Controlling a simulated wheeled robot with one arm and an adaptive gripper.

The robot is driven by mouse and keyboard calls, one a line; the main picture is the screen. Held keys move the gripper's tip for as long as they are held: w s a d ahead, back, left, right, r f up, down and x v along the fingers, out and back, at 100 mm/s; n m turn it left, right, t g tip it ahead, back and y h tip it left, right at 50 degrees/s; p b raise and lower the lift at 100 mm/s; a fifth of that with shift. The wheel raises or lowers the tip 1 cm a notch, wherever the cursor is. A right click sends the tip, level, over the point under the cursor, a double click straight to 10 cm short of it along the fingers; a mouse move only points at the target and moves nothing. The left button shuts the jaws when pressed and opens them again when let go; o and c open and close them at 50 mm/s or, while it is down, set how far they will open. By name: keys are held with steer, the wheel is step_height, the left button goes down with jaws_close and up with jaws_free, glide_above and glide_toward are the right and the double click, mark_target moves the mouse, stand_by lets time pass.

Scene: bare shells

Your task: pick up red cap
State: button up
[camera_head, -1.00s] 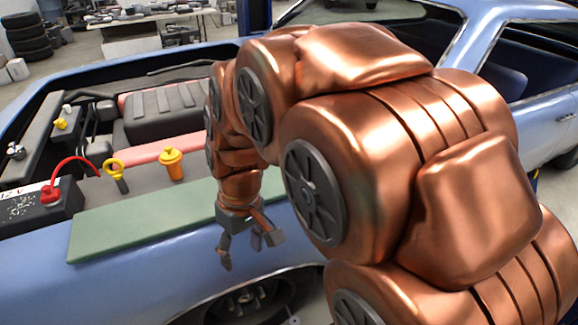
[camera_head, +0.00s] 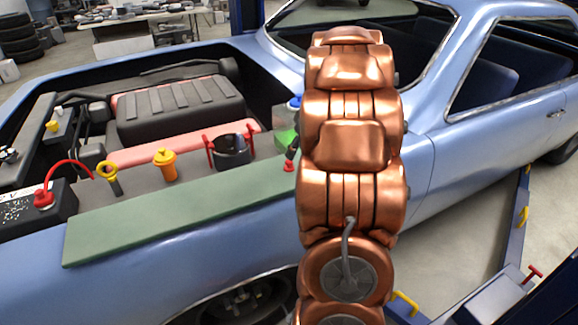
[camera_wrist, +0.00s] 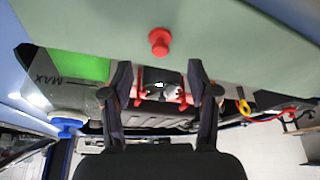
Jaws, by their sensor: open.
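The red cap (camera_wrist: 159,42), a small red knob with a flange, stands out from the pale green mat (camera_wrist: 230,35) in the wrist view. In the head view the mat (camera_head: 170,215) lies along the car's fender, and a small red bit (camera_head: 289,165) at its right end may be the cap, mostly hidden behind my arm. My gripper (camera_wrist: 159,78) is open and empty in the wrist view, its two dark fingers spread either side of the cap's line. The cap lies beyond the fingertips, apart from them.
In the head view, an orange-yellow cap (camera_head: 165,164), a yellow dipstick ring (camera_head: 107,168), a dark holder with red clips (camera_head: 231,150) and a battery (camera_head: 45,208) sit behind the mat. The wrist view shows a green reservoir marked MAX (camera_wrist: 80,66) and a blue cap (camera_wrist: 66,124).

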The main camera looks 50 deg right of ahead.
mark_target(289, 165)
steer(key=shift+p+x, duration=1.4)
steer(key=shift+x, duration=2.35)
steer(key=shift+w, duration=0.1)
steer(key=c, duration=0.9)
